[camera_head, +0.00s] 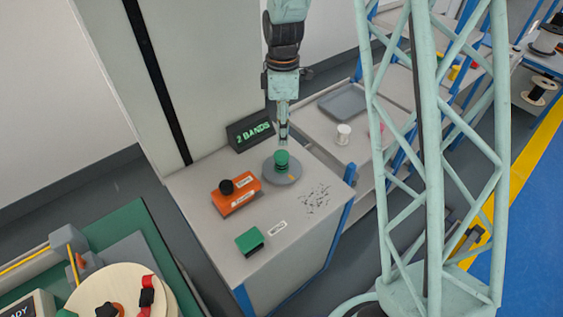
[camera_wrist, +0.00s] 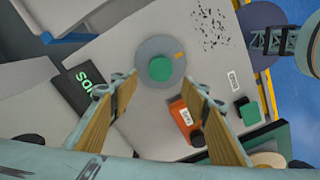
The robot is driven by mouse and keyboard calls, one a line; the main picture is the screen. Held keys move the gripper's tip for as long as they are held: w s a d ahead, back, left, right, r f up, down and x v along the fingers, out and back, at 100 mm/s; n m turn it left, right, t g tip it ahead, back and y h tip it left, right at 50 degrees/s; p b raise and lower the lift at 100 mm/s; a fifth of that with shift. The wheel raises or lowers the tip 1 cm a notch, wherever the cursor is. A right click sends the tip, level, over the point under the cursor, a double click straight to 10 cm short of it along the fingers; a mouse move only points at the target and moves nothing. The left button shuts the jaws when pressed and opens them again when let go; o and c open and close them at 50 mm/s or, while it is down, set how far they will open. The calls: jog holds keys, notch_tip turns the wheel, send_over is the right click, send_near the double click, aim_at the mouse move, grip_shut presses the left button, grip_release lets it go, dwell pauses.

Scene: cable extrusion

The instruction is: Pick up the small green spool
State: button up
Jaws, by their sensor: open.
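The small green spool (camera_head: 281,160) stands on a round grey disc (camera_head: 287,176) on the grey table. It also shows in the wrist view (camera_wrist: 160,69), as a green circle on the disc, just beyond my fingertips and between their lines. My gripper (camera_head: 284,133) is above the spool in the head view, pointing down. In the wrist view my gripper (camera_wrist: 160,82) has its two fingers spread wide with nothing between them. I cannot tell the exact height gap to the spool.
An orange box (camera_head: 236,194) with a black knob, a green block (camera_head: 250,241), and a black "2 BANDS" sign (camera_head: 250,130) stand around the disc. Small dark bits (camera_head: 314,197) lie to its right. A white spool (camera_head: 343,134) stands on the neighbouring table.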

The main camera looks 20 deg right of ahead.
aim_at(282, 155)
jog(key=shift+f, duration=3.95)
jog(key=shift+f, duration=0.1)
jog(key=shift+f+b, duration=0.4)
jog(key=shift+f, duration=2.1)
jog(key=shift+s, duration=0.1)
jog(key=shift+c, duration=0.7)
jog(key=c, duration=0.6)
jog(key=shift+c, duration=0.2)
jog(key=shift+r, duration=0.2)
